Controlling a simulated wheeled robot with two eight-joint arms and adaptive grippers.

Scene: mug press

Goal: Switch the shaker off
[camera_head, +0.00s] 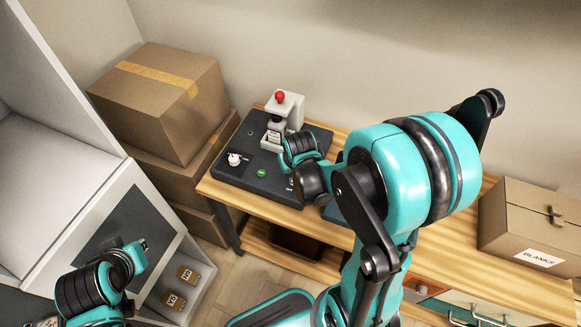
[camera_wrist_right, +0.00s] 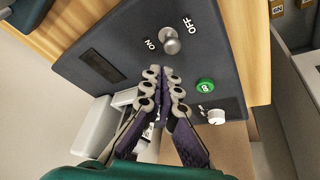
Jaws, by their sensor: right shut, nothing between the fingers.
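The shaker is a dark machine base (camera_head: 225,173) on the wooden bench, with a white press head topped by a red knob (camera_head: 280,97). In the right wrist view, a silver toggle lever (camera_wrist_right: 171,43) stands on the panel (camera_wrist_right: 120,30) between the printed words ON and OFF. I cannot tell which word it leans to. My right gripper (camera_wrist_right: 162,74) is shut and empty, its fingertips over the panel just short of the lever, not visibly touching it. In the head view my right wrist hides its fingertips. My left gripper (camera_head: 143,244) is at lower left, away from the bench; its finger gap is unclear.
A green button (camera_wrist_right: 205,85) and a white dial (camera_wrist_right: 216,117) sit beside the lever. A white labelled container (camera_head: 275,131) stands under the press head. Cardboard boxes (camera_head: 165,105) are stacked left of the bench. A box marked BLANKS (camera_head: 530,225) stands on its right.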

